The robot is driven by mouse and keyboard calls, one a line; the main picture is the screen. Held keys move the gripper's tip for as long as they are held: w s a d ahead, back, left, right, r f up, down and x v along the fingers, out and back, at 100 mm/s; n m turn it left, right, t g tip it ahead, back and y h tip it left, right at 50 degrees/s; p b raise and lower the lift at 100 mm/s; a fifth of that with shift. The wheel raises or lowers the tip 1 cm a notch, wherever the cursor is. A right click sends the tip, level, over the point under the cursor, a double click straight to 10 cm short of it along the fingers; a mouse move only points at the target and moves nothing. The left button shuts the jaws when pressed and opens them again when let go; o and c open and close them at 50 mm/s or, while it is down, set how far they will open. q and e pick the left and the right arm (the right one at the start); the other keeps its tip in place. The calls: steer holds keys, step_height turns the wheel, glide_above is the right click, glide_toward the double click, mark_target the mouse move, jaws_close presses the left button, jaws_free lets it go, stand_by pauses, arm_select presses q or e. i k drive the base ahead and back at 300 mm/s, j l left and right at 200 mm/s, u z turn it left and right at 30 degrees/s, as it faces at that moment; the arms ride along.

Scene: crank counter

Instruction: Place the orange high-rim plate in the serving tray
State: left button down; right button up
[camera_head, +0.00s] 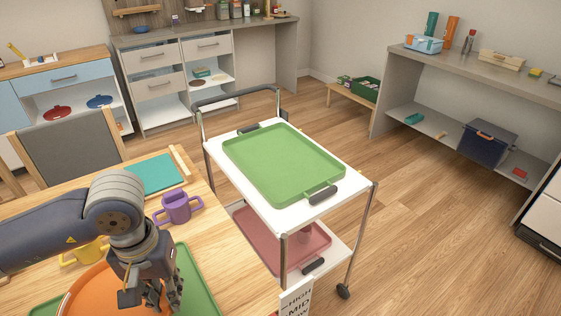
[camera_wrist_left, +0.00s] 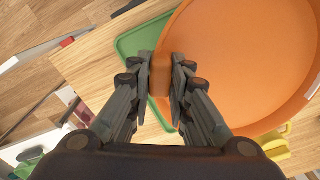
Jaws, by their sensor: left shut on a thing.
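The orange high-rim plate (camera_head: 92,292) is at the bottom left in the head view, over the wooden table. It fills the upper right of the left wrist view (camera_wrist_left: 240,65). My left gripper (camera_head: 150,298) is shut on the plate's rim; in the left wrist view its fingers (camera_wrist_left: 160,75) pinch the rim from both sides. I cannot tell whether the plate is lifted. A green serving tray (camera_head: 280,160) with dark handles lies on the top of a white cart, with nothing on it. My right gripper is not in view.
A green tray or mat (camera_head: 197,280) lies partly under the plate. A purple two-handled cup (camera_head: 179,207), a yellow cup (camera_head: 84,252) and a teal mat (camera_head: 153,174) are on the table. A pink tray (camera_head: 300,250) is on the cart's lower shelf. Floor right of the cart is clear.

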mark_target(270, 151)
steer(key=i+l+u, duration=0.15)
steer(key=l, duration=0.65)
steer(key=l+u, duration=0.1)
steer(key=l, duration=0.7)
steer(key=i+l+u, duration=0.2)
steer(key=i, duration=0.25)
steer(key=i+l+u, duration=0.15)
steer(key=i+l, duration=0.3)
steer(key=i, duration=0.35)
steer(key=j+u, duration=0.05)
steer(key=j, duration=0.05)
